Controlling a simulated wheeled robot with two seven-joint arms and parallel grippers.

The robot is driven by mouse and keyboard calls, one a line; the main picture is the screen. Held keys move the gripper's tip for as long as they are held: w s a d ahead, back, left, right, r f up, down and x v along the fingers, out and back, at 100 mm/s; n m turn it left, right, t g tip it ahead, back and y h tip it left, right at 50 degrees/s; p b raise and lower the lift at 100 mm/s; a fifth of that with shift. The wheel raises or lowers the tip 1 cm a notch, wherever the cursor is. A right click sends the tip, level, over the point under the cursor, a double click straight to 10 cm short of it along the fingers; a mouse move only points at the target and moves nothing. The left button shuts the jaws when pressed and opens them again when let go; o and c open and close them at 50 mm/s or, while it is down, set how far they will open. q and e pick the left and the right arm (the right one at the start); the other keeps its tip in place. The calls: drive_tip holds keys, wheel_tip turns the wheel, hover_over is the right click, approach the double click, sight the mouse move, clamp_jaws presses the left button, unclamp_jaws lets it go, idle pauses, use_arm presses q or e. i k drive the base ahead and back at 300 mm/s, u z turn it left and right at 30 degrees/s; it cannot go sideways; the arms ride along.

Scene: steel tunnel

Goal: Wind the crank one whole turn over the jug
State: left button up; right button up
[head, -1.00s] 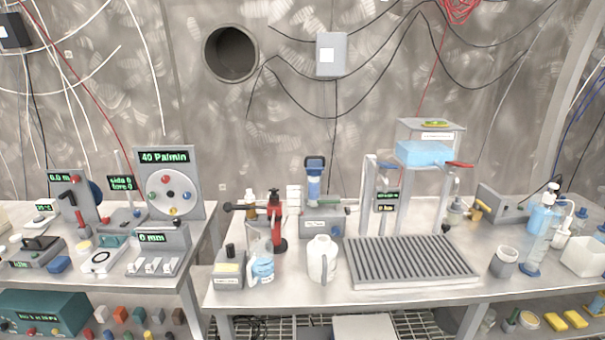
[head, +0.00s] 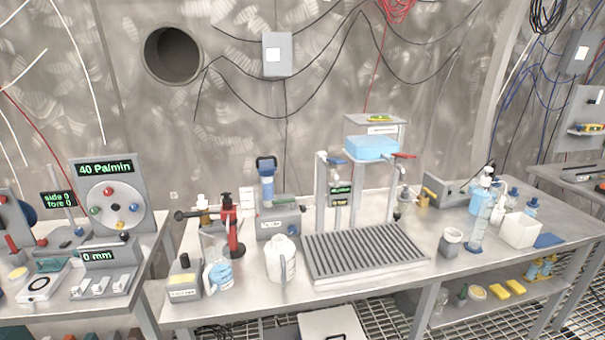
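A red upright device (head: 232,228) with a black top stands on the middle bench. A dark horizontal bar with a knob at its left end (head: 180,215) reaches out from it; this looks like the crank, but I cannot tell for sure. A clear jug with blue liquid (head: 219,275) stands just in front of the red device. A white jug (head: 281,261) with a handle stands to its right, apart from it. I cannot tell which jug the task names. Neither of my grippers is in view.
A grey ribbed drain tray (head: 365,254) lies right of the white jug, below a stand with a blue tank (head: 371,148). A grey box (head: 184,280) stands left of the clear jug. A dial panel (head: 113,197) stands on the left bench. A gap separates the two benches.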

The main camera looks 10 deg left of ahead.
sight(184, 261)
drive_tip(key=u, duration=0.05)
drive_tip(key=k, duration=0.5)
drive_tip(key=z, duration=1.7)
drive_tip(key=i, duration=1.15)
drive_tip(key=u, duration=2.25)
